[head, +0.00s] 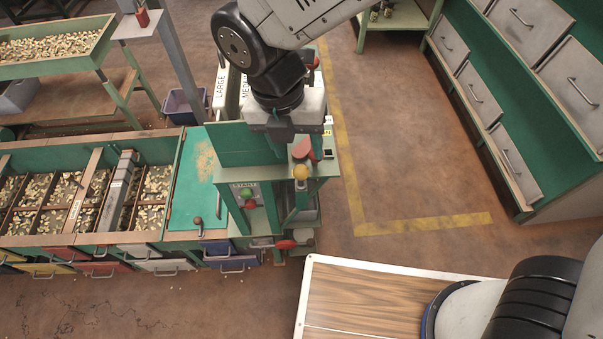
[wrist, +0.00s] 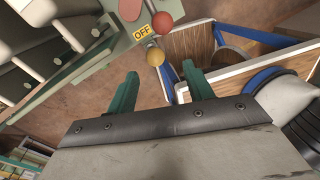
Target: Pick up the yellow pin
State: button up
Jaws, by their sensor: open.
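The yellow pin shows as a round yellow knob (head: 301,172) at the front of the green stand in the head view. In the wrist view its yellow ball (wrist: 155,56) sits just beyond my fingertips, between their lines, apart from both. My gripper (wrist: 160,72) is open and empty, its two green fingers spread. In the head view my gripper (head: 288,131) hangs over the green stand, above and slightly left of the pin. The pin's shaft is mostly hidden beneath its ball in the wrist view.
A red ball (wrist: 163,22) and an OFF label (wrist: 141,32) are close to the pin. A green START button (head: 247,194) and a red knob (head: 286,244) are on the stand. Nut bins (head: 60,200) lie left; open floor (head: 400,175) lies right.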

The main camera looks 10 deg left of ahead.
aim_at(299, 167)
jog(key=shift+n, duration=0.3)
jog(key=f, duration=0.8)
jog(key=shift+d, duration=0.35)
jog(key=c, duration=1.1)
jog(key=shift+o, duration=0.2)
